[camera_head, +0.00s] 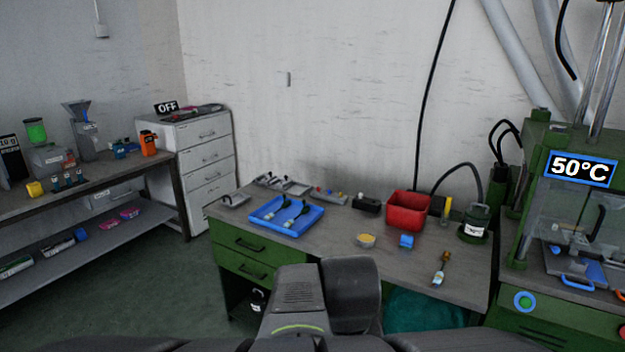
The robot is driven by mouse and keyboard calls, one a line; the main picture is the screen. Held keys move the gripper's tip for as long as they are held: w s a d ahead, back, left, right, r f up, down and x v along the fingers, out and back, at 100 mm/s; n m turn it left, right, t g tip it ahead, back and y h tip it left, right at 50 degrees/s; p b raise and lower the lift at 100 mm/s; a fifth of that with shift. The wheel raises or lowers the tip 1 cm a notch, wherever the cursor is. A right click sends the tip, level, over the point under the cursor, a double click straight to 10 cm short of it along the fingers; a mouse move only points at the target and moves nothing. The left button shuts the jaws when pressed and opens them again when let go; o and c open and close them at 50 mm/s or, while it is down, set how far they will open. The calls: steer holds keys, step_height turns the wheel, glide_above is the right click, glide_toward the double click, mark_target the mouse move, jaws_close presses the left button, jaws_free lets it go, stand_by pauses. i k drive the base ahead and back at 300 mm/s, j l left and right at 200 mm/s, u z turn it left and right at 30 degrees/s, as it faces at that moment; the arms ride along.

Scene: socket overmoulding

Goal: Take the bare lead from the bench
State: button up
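The green bench (340,245) with a grey top stands in front of me. A blue tray (262,222) on its left part holds two small dark leads (283,203) with pale ends, lying side by side. A small slim piece (441,265) with an orange-brown top and a pale lower end lies alone near the right front of the bench top. I cannot tell for certain which of these is the bare lead. My gripper is not in view; only grey parts of my own arm show at the bottom middle.
A red bin (407,211), a blue block (406,241), a yellow-filled dish (366,240) and a dark pot (474,224) stand on the bench. A green press (538,200) showing 50°C is at right. The bench's front middle is mostly clear.

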mark_target(439, 275)
steer(key=i+l, duration=0.2)
steer(key=l, duration=0.15)
steer(key=i+l, duration=0.15)
steer(key=l, duration=0.2)
steer(key=i+l, duration=0.2)
steer(key=l, duration=0.15)
steer(key=i+l, duration=0.2)
steer(key=l, duration=0.15)
steer(key=i+l, duration=0.15)
steer(key=l, duration=0.2)
